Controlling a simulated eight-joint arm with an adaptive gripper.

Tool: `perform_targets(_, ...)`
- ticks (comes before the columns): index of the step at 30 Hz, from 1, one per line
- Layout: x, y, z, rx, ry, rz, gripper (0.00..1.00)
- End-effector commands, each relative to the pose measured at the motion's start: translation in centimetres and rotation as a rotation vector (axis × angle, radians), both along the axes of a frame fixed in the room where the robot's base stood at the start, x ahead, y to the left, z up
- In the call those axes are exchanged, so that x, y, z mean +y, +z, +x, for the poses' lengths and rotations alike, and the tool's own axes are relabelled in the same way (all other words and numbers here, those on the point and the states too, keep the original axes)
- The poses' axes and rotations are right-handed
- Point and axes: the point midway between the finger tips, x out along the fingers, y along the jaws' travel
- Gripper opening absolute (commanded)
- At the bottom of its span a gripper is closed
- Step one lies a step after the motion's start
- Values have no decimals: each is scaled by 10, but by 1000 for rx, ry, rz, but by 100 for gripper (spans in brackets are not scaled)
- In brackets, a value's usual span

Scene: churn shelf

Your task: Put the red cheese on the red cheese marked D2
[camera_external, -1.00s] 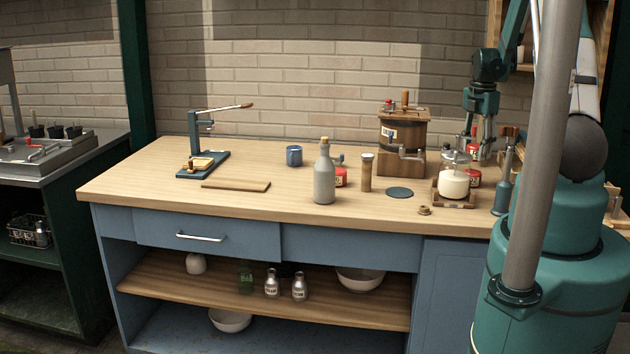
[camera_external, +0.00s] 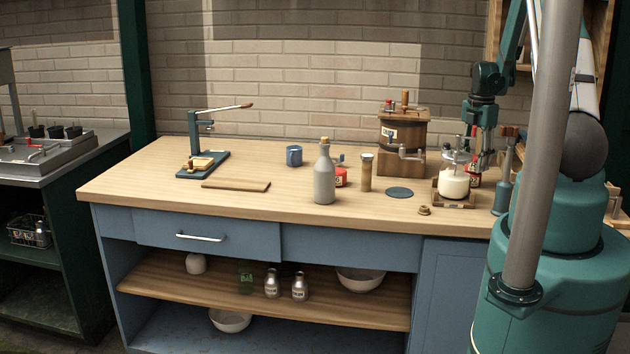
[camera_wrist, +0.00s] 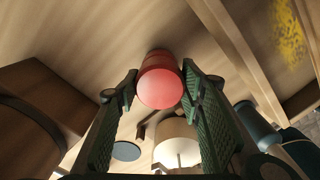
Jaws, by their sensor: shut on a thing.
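My gripper (camera_external: 480,166) is low over the right part of the worktop, behind a white jar. In the wrist view its green fingers (camera_wrist: 160,82) are shut on a red cheese (camera_wrist: 160,88), which shows as a round red top. A darker red side reaches down behind it; I cannot tell whether this is one cheese or two stacked. In the external view a red cheese with a pale label (camera_external: 474,176) shows beside the fingers, partly hidden by the jar. Another red cheese (camera_external: 341,178) stands behind the grey bottle. No marking is readable.
The white jar (camera_external: 454,184) stands in a wooden holder close in front of my gripper. A wooden churn (camera_external: 403,135) with a crank stands to the left. A dark round disc (camera_external: 399,193) lies on the worktop (camera_external: 270,203). A grey bottle (camera_external: 324,180) stands farther left.

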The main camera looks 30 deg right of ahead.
Motion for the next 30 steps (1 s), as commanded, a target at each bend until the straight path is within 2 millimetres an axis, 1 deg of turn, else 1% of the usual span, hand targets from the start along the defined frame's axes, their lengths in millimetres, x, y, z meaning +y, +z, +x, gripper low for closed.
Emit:
perform_targets(14, 0, -4, 0, 0, 0, 0, 24)
perform_targets(15, 0, -4, 0, 0, 0, 0, 41)
perform_targets(18, 0, -3, 0, 0, 0, 0, 53)
perform_targets(30, 0, -2, 0, 0, 0, 0, 53)
